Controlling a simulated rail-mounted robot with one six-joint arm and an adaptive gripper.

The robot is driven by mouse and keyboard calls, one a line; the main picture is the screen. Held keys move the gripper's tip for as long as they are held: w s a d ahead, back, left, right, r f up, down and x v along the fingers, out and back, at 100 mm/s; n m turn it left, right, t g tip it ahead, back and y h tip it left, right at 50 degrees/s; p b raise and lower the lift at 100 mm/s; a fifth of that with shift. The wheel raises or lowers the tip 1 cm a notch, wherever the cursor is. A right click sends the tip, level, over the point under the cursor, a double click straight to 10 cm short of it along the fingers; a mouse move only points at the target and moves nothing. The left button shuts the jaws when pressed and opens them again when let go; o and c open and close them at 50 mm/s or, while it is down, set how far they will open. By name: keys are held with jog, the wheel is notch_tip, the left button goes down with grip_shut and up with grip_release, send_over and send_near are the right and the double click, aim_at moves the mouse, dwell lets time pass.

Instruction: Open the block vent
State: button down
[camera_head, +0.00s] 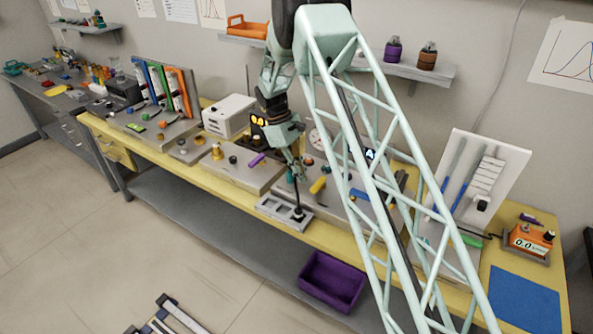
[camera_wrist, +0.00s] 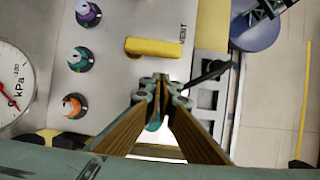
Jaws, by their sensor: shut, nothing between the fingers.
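The block vent shows as a yellow bar handle (camera_wrist: 160,47) on a light grey panel (camera_wrist: 112,20) marked VENT in the wrist view. The bar lies crosswise in that picture. In the head view the yellow handle (camera_head: 318,185) stands out on the sloped grey block, just right of my gripper (camera_head: 300,176). In the wrist view my gripper (camera_wrist: 161,84) is shut and empty. Its fingertips appear just below the yellow bar in the picture; I cannot tell whether they touch it.
Purple (camera_wrist: 88,13), teal (camera_wrist: 80,59) and orange (camera_wrist: 75,106) knobs and a kPa gauge (camera_wrist: 14,88) lie left of the handle. A dark rod (camera_wrist: 208,73) lies to its right. A slotted grey tray (camera_head: 272,208) sits at the bench front; a purple bin (camera_head: 332,282) is below.

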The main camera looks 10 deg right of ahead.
aim_at(318, 186)
jog(key=shift+s+d+r, duration=0.1)
jog(key=shift+s+d, duration=0.9)
jog(key=shift+d, duration=0.05)
